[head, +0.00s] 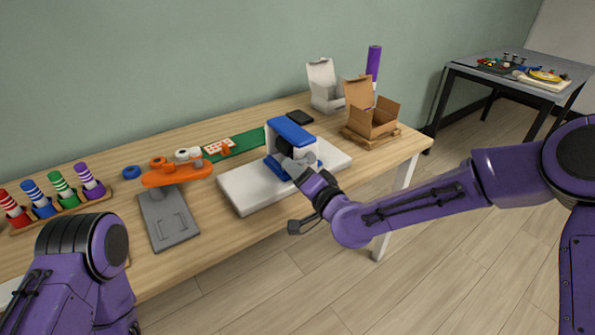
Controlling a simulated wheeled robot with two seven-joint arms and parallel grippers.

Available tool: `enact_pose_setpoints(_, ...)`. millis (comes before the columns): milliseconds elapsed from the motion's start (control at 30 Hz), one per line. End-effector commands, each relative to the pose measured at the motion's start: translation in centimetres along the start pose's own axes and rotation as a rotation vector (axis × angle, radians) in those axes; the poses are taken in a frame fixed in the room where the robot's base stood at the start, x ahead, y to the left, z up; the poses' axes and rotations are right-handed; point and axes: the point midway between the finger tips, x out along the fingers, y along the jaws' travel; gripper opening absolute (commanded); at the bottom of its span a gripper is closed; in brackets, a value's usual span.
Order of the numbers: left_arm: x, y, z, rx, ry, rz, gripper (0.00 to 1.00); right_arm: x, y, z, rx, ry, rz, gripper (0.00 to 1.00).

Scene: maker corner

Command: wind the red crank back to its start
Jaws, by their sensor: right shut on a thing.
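A blue machine housing (290,130) with a dark round face stands on a white slab (246,194) on the workbench. My right gripper (286,164) reaches in from the right and is at the front of this machine, low against its dark face. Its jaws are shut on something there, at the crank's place. The red crank itself does not show; my gripper and wrist cover that spot, so its angle cannot be told. My left arm shows at the lower left, but its gripper is out of view.
Left of the slab are a grey plate with an orange-topped stand (176,178) and a rack of striped cylinders (62,205). Behind are a green mat (248,140) and a black pad (299,117). Open boxes, white (327,95) and brown (370,122), stand at the right end.

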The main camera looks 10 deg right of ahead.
Motion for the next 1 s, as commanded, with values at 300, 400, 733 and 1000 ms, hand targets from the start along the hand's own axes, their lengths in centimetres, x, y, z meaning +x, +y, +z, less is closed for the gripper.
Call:
enact_pose_setpoints(300,-1.5,-0.1,-0.6,0.0,0.0,0.0,0.0,0.2,-2.1,-2.4,0.297,0.015,-0.016,0.0)
enact_pose_setpoints(400,-1.7,-0.1,-0.7,0.0,0.0,0.0,0.0,0.2,-2.4,-2.9,0.39,0.015,-0.016,0.0)
enact_pose_setpoints(733,-1.8,-0.2,-0.8,0.0,0.0,0.0,0.0,0.1,-2.8,-4.3,0.648,0.012,-0.016,0.0)
enact_pose_setpoints(1000,-1.8,-0.2,-0.7,0.0,0.0,0.0,0.0,0.1,-2.9,-5.0,0.769,0.008,-0.016,0.0)
